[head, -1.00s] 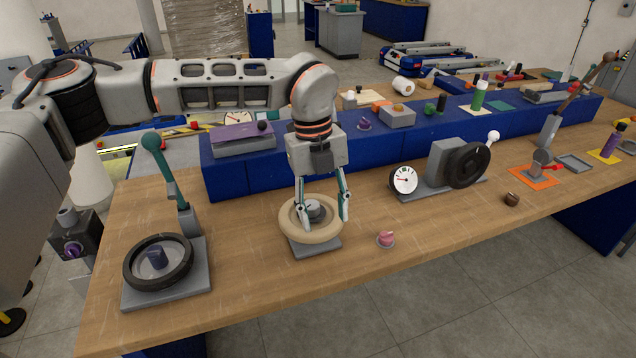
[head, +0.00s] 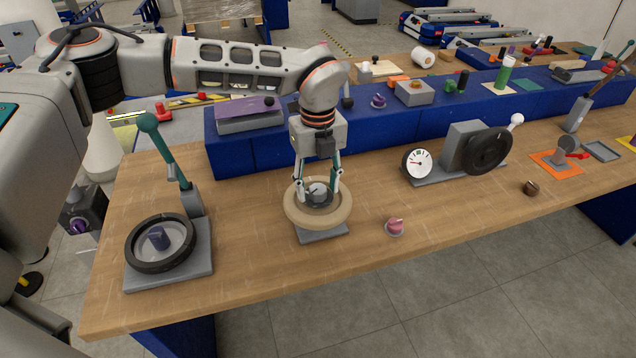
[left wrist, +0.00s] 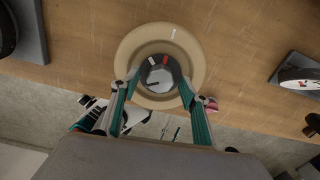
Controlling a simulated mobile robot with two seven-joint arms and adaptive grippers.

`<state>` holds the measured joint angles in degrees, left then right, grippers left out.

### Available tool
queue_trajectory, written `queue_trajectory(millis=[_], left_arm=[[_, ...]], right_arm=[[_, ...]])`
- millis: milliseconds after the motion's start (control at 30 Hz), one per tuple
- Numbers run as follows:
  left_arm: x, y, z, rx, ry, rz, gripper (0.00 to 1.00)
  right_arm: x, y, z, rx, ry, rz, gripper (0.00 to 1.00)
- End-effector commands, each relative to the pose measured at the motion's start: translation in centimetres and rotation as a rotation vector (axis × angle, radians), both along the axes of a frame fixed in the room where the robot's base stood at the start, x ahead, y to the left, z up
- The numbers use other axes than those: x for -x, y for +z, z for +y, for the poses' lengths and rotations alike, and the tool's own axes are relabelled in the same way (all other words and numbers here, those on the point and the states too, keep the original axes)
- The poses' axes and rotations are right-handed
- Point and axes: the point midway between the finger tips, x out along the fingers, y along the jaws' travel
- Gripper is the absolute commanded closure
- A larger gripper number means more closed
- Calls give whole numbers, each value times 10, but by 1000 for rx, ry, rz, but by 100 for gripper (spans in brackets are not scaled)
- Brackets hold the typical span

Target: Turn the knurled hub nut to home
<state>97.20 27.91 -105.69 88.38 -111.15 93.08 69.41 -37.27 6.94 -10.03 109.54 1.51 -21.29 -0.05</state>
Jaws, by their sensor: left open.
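The knurled hub nut (head: 318,194) is a grey round knob at the centre of a cream handwheel ring (head: 294,212), mounted on a grey base plate (head: 326,235). In the left wrist view the nut (left wrist: 158,78) has a light top with a dark line, and a white and a red mark show near its upper edge. My left gripper (head: 319,187) points down over the wheel. Its fingers stand on either side of the nut, open; whether they touch it I cannot tell. The gripper also shows in the left wrist view (left wrist: 159,81). My right gripper is not in view.
A dark handwheel (head: 133,252) with a green-knobbed lever (head: 160,145) stands left. A pink knob (head: 395,227) sits right of the cream wheel. A gauge (head: 418,163) and black crank wheel (head: 487,152) stand further right. A blue riser (head: 400,128) runs behind.

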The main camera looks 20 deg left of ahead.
Motion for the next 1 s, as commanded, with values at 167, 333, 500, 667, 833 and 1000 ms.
queue_trajectory(millis=[167,333,500,667,833,1000], left_arm=[[0,-2,0,0,0,0,55],[0,-2,0,0,0,0,76],[0,-1,0,1,0,1,93],[0,-2,0,1,-8,1,93],[0,-2,0,1,-54,0,93],[0,-2,0,1,-154,0,93]], right_arm=[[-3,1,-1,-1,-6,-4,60],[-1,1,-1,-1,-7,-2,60],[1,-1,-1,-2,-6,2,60],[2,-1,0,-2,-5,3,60],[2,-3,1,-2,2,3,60],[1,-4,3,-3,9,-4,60]])
